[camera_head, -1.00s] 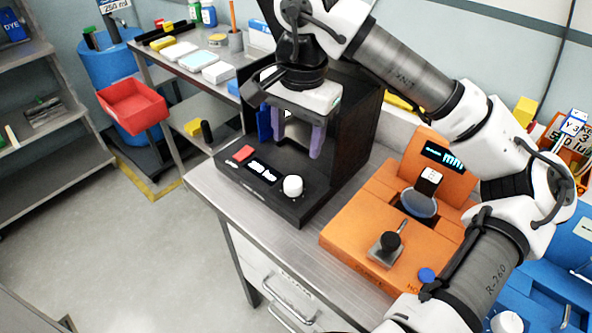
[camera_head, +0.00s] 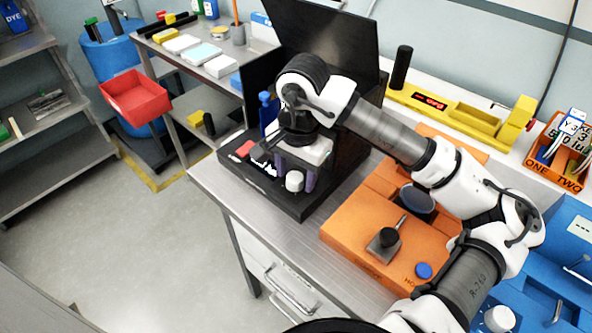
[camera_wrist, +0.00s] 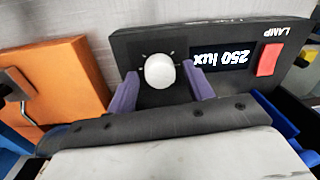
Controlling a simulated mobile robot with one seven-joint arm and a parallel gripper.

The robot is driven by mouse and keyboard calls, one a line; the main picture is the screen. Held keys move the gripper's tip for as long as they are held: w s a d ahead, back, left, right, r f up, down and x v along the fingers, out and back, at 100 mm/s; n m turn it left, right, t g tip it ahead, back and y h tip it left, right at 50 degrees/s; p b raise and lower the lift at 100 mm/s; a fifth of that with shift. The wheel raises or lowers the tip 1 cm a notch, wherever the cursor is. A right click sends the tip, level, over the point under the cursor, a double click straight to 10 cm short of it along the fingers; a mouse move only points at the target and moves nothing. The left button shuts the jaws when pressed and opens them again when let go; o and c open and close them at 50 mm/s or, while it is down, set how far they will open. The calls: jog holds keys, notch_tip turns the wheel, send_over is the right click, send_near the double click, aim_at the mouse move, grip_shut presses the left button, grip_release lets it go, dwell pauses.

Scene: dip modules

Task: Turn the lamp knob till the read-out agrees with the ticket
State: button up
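The lamp knob (camera_head: 294,182) is a white round knob on the front panel of the black lamp box (camera_head: 300,208). In the wrist view the knob (camera_wrist: 159,70) lies between my two purple fingers. My gripper (camera_wrist: 161,84) is open, with a visible gap on each side of the knob. The read-out (camera_wrist: 221,58) appears upside down there and shows 250 lux. In the head view my gripper (camera_head: 296,178) hides much of the panel. A white ticket (camera_head: 572,132) with "lux"-like lettering stands in the orange box at right; its number is hard to read.
A red button (camera_wrist: 269,59) sits beside the read-out, by the word LAMP. An orange device (camera_head: 345,232) stands right of the lamp box, and a blue one (camera_head: 570,225) at far right. A yellow device (camera_head: 455,112) with a red display is behind.

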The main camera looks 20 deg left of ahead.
jog(key=c, duration=0.8)
jog(key=shift+c, duration=0.2)
jog(key=shift+f+b, duration=0.1)
jog(key=shift+b, duration=0.35)
jog(key=shift+f+m+b, duration=0.1)
jog(key=shift+m+b, duration=0.5)
jog(key=shift+b, duration=0.2)
jog(key=m+b, duration=0.2)
jog(key=b, duration=0.1)
jog(key=shift+f, duration=0.1)
jog(key=m+b, duration=0.6)
jog(key=shift+m+t, duration=0.3)
jog(key=shift+m, duration=0.1)
jog(key=m+b, duration=0.2)
jog(key=m, duration=0.1)
jog(key=shift+r, duration=0.2)
jog(key=shift+s+r+m+h+b, duration=0.1)
jog(key=shift+m+h+b, duration=0.4)
jog(key=shift+m, duration=1.3)
